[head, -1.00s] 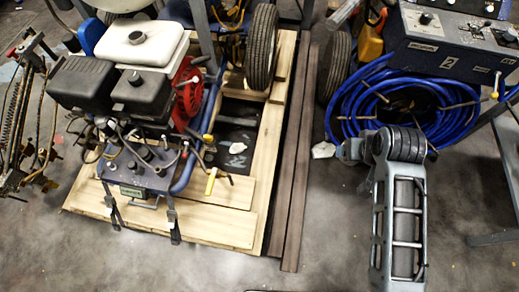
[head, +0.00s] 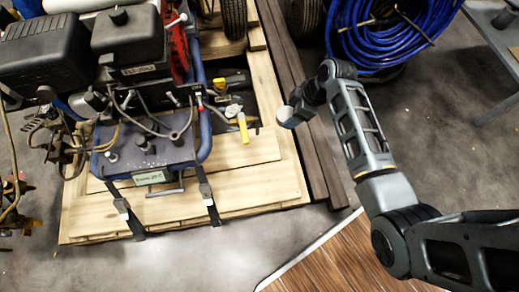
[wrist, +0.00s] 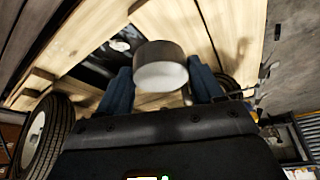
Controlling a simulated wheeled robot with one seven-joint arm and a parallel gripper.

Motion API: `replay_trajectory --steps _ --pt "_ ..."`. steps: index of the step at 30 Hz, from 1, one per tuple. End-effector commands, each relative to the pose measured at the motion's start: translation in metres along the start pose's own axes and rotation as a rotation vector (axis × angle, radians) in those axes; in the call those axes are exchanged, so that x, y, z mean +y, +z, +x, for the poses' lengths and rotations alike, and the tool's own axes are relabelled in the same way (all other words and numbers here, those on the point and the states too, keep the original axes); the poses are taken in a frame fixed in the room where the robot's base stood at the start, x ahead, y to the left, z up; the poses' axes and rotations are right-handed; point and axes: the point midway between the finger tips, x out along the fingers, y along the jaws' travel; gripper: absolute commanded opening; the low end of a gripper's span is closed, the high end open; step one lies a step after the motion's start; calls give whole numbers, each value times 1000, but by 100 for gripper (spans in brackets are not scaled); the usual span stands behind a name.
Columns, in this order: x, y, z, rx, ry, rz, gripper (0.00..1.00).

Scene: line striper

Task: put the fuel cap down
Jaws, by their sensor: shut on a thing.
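The fuel cap is a short grey cylinder with a pale face. In the wrist view the cap (wrist: 160,66) sits between the two blue fingers of my gripper (wrist: 162,82), which is shut on it. In the head view my gripper (head: 297,108) reaches in from the right, and the pale cap (head: 285,116) shows at its end, over the right edge of the wooden pallet (head: 255,180). The cap appears held clear of the pallet; its height is hard to tell. The fingers are small and mostly hidden in the head view.
The striper's engine (head: 130,40) and blue control panel (head: 145,155) stand on the pallet's left. A yellow-handled valve (head: 243,128) is near the middle. Pallet boards in front are bare. Dark beams (head: 320,160) lie alongside; a blue hose coil (head: 390,35) is at the back.

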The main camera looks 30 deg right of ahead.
Motion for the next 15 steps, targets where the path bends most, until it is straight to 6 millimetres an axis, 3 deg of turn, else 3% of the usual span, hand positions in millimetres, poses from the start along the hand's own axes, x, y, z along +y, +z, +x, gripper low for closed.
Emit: replay_trajectory --steps 1,4,9,15 --pt "2 13 24 0 -17 -40 32" --pt "5 27 42 0 -48 -117 32" --pt "8 40 59 0 -82 -201 32" --pt "2 40 72 -2 -96 -233 32"
